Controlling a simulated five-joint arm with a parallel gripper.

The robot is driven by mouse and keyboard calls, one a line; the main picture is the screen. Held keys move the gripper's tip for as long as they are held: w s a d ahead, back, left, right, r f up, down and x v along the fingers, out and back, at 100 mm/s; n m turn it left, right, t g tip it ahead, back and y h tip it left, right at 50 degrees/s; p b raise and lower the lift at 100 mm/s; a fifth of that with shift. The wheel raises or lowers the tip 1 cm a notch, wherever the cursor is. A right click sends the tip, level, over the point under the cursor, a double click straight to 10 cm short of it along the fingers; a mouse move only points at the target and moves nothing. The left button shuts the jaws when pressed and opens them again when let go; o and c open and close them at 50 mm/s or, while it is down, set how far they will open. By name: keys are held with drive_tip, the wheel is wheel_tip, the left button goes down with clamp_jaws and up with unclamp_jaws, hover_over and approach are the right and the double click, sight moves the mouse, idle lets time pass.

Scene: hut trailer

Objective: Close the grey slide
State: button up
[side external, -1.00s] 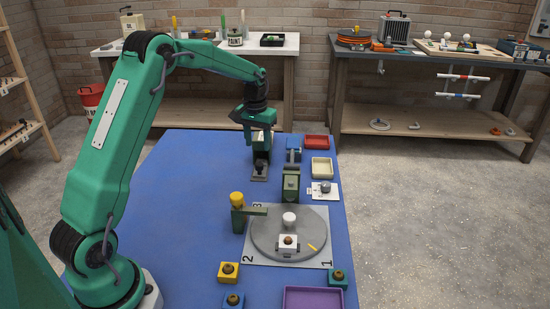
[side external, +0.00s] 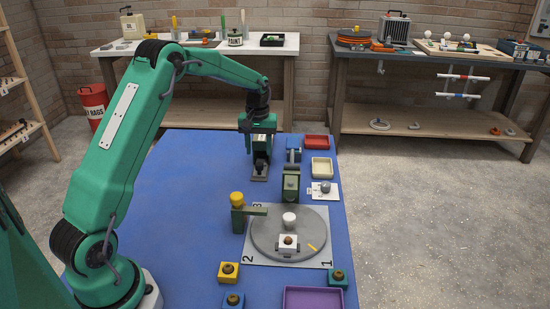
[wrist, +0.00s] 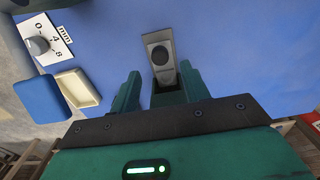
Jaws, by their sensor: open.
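The grey slide (side external: 259,178) is a narrow grey plate with a round black knob, lying near the back of the blue table. Its far end meets a dark green block, partly hidden by my gripper. In the wrist view the slide (wrist: 160,38) lies ahead of the fingers, roughly in line with the space between them. My gripper (wrist: 160,85) is open and empty, its fingertips apart to either side. In the side view my gripper (side external: 261,147) hangs pointing down over the green block, behind the knob. I cannot tell whether it touches anything.
A blue device (side external: 293,148), a red tray (side external: 316,142), a cream tray (side external: 321,168) and a dial plate (side external: 324,190) stand to the right. A green upright block (side external: 290,188) and a grey turntable (side external: 268,241) are nearer. The blue table (side external: 195,195) is clear on the left.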

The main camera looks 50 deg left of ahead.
sight(259, 164)
drive_tip(key=shift+f, duration=2.65)
drive_tip(key=shift+c, duration=0.3)
clamp_jaws()
